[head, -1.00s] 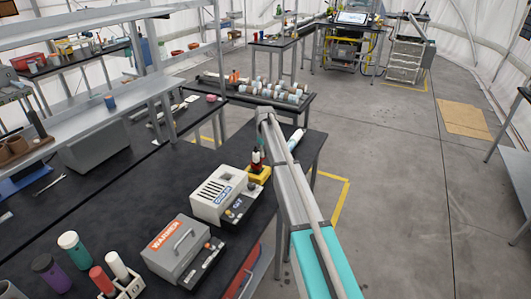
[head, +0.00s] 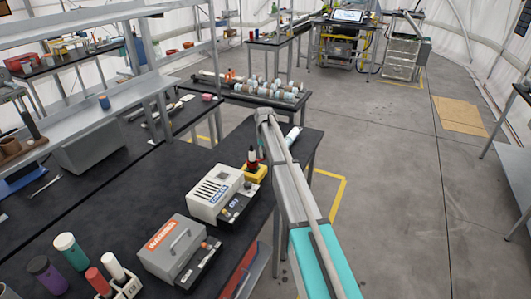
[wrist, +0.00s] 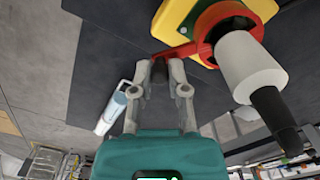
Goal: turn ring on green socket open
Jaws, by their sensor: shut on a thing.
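A yellow socket block (head: 255,174) stands at the right edge of the black table, behind the white box. In the wrist view the yellow block (wrist: 177,15) carries a green part (wrist: 189,22) with a red ring (wrist: 212,22) on it. A white plug (wrist: 247,65) with a black end stands in the ring. A red lever (wrist: 180,50) reaches left from the ring to a dark knob (wrist: 159,72). My gripper (wrist: 160,66) is shut on this knob, one finger on each side. In the head view my arm hides the gripper.
A white box (head: 216,193) and a grey heater box (head: 172,246) stand close in front of the socket. Several coloured bottles (head: 71,250) are at the front left. A white cylinder (head: 293,136) lies beyond my arm. The floor at right is open.

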